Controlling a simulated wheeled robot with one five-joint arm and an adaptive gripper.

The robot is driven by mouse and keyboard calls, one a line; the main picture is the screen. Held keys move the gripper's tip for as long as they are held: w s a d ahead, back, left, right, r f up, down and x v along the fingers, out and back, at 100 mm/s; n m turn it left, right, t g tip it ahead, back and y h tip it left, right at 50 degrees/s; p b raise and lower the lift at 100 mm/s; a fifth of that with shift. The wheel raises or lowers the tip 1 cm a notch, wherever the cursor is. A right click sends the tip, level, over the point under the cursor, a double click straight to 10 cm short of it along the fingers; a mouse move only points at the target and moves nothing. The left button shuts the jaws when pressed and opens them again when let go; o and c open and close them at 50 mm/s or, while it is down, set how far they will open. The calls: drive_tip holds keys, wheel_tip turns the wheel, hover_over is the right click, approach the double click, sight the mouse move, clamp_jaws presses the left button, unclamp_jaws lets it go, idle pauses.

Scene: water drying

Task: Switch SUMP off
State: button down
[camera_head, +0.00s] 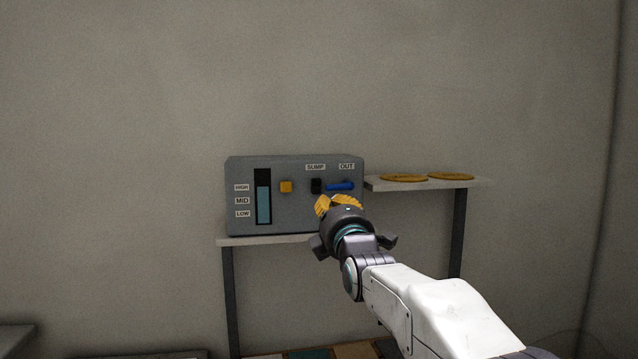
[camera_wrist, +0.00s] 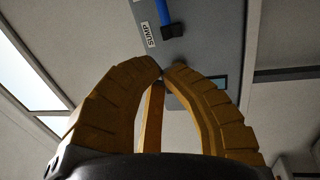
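A grey control box (camera_head: 256,163) stands against the wall. Its SUMP label (camera_head: 315,167) is above a small black switch (camera_head: 316,186), right of the box's middle. A blue handle (camera_head: 341,186) lies level under the OUT label (camera_head: 346,166). My gripper (camera_head: 335,203) is in front of the box, just below and right of the switch in the picture. In the wrist view its yellow fingers (camera_wrist: 162,69) come together at the tips with nothing between them. That view also shows the SUMP label (camera_wrist: 151,35) and the dark switch (camera_wrist: 173,32) beyond the fingertips, apart from them.
A shelf (camera_head: 455,184) to the right holds two yellow discs (camera_head: 404,178). Bare wall is above.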

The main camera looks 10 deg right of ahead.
sight(316, 176)
drive_tip(key=shift+p+x, duration=1.65)
drive_tip(key=shift+x, duration=4.6)
